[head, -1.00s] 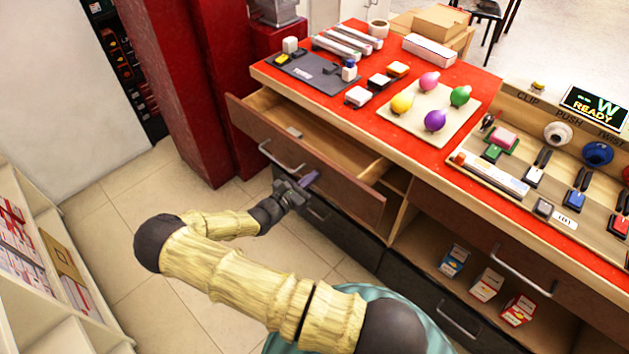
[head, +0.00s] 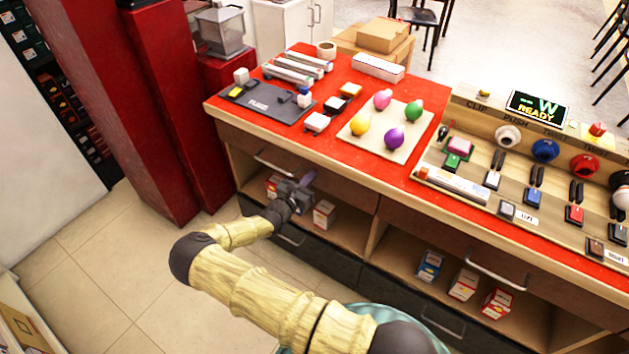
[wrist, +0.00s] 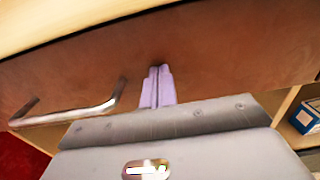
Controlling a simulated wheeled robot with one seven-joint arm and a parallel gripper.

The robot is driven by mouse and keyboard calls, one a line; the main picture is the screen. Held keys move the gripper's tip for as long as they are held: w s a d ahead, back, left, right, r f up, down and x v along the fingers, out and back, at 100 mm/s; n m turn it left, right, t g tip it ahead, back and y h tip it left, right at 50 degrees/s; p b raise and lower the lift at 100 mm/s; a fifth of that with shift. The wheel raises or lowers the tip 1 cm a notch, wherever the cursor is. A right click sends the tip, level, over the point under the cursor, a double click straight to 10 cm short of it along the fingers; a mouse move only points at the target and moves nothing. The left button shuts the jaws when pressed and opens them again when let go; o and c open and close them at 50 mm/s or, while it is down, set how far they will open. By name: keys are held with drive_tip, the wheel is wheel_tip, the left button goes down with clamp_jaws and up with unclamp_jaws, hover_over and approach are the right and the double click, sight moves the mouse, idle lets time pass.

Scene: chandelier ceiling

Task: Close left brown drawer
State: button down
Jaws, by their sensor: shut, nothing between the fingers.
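The left brown drawer (head: 345,192) is pushed in, its front about level with the counter's face under the red top. Its metal handle (head: 273,163) is to the left of my gripper (head: 308,179). In the wrist view, the brown drawer front (wrist: 225,65) fills the upper part, with the handle (wrist: 70,115) at left. My gripper's purple fingers (wrist: 158,70) are together, empty, and their tips are at the drawer front, seemingly touching it. The drawer's inside is hidden.
The counter's red top (head: 290,140) holds several objects, including balloons on a board (head: 375,143). Small boxes (head: 324,213) stand on the open shelf below. A dark lower drawer (head: 310,250) is beneath. Red columns (head: 150,100) stand at left. Tiled floor (head: 110,250) is clear at left.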

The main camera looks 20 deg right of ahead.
drive_tip(key=shift+w+d+r, duration=0.15)
drive_tip(key=shift+d+r, duration=0.1)
drive_tip(key=shift+r, duration=0.05)
drive_tip(key=v, duration=1.4)
drive_tip(key=shift+a+f, duration=0.3)
drive_tip(key=shift+d, duration=0.1)
